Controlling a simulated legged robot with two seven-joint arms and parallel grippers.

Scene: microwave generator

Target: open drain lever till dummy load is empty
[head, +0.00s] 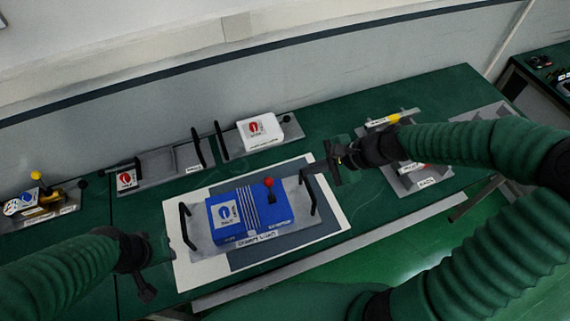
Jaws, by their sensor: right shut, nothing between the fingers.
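The dummy load (226,225) is a blue box with a ribbed middle and white labels, standing on a grey plate with a black handle at each end. A lever with a red knob (269,183) stands upright on its right part. My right gripper (334,162) is shut and empty, to the right of the red knob and above the plate's right end, apart from the knob. My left gripper (147,267) is at the lower left, beside the plate's left end. Its fingers are too dark to tell if they are open. The fill level inside the load does not show.
A white box (262,132) on a grey tray stands behind. A yellow-handled unit (39,200) lies at far left. Grey fixtures (424,180) sit under my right arm. Green table is bare between the white box and the fixtures.

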